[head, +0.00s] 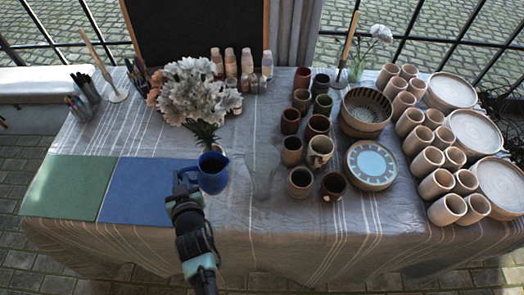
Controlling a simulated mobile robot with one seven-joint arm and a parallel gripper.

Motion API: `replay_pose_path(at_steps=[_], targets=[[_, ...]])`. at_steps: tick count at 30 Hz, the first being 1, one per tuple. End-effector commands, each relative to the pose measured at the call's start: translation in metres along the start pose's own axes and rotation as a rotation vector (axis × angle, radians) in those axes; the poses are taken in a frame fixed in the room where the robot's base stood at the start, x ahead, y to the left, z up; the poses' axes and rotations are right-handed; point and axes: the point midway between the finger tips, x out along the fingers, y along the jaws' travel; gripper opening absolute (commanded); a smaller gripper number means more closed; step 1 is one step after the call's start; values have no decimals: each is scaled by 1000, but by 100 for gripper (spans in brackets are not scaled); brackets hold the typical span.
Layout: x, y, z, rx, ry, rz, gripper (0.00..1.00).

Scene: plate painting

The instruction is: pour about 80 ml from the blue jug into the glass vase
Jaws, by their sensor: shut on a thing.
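The blue jug (214,178) is near the front of the table, left of centre, and looks about upright with its mouth facing up. My gripper (188,179) is at the jug's left side, shut on it, and partly hides that side. I cannot tell whether the jug touches the table or is held just above it.
White flowers (195,92) stand behind the jug. Several dark cups (300,181) and a blue-centred plate (372,164) are right of the vase. Pale cups (436,185) and plates fill the far right. Blue (148,192) and green mats (67,187) lie bare at left.

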Motion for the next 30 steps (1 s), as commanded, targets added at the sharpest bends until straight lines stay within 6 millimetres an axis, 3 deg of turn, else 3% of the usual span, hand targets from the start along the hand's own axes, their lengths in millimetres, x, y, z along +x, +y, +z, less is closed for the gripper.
replay_pose_path(at_steps=[10, 20, 30], targets=[[-6, 12, -10, 130, 33, -49, 0], [-30, 36, -60, 344, 70, -129, 0], [-43, 62, -84, 556, 105, -210, 0]])
